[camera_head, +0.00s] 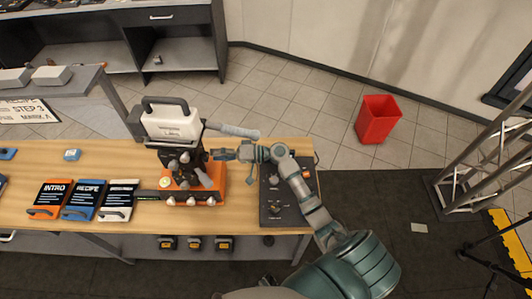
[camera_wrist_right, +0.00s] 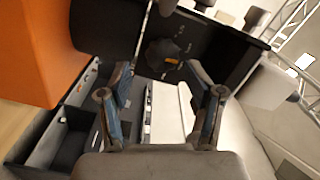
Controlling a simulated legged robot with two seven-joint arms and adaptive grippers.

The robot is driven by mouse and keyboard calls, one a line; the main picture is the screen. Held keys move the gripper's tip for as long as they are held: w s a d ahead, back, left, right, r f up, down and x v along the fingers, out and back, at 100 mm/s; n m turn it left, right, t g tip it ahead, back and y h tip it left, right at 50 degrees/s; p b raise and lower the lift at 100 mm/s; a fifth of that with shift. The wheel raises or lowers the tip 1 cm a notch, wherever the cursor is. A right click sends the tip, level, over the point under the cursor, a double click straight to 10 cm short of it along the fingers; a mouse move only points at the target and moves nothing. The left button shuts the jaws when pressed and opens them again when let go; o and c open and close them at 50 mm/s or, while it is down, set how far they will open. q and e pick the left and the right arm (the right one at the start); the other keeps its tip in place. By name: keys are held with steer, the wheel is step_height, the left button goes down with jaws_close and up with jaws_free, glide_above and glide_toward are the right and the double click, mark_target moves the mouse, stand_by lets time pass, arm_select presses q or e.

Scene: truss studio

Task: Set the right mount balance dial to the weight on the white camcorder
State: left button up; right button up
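The white camcorder (camera_head: 172,124) sits on a black mount (camera_head: 182,160) above an orange base (camera_head: 208,192) on the wooden table. Its side lettering is too small to read. My right gripper (camera_head: 218,154) is close to the right side of the mount. In the right wrist view, this gripper (camera_wrist_right: 168,78) is open, with nothing visibly held between its fingers. A round black dial (camera_wrist_right: 163,56) with pale marks and a small orange mark is just beyond the fingertips, apparently untouched. Its numbers are not legible, and I cannot make it out in the head view. My left gripper is not in view.
A black panel (camera_head: 266,218) with knobs lies at the table's right end, beneath my right arm. Several labelled cases (camera_head: 83,199) lie left of the base. A red bin (camera_head: 378,119) stands on the floor behind.

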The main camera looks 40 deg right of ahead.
steer(key=b+v, duration=0.3)
steer(key=v, duration=1.4)
steer(key=shift+d, duration=0.25)
stand_by(0.4)
steer(key=shift+d, duration=0.1)
steer(key=v, duration=1.2)
steer(key=shift+f, duration=0.15)
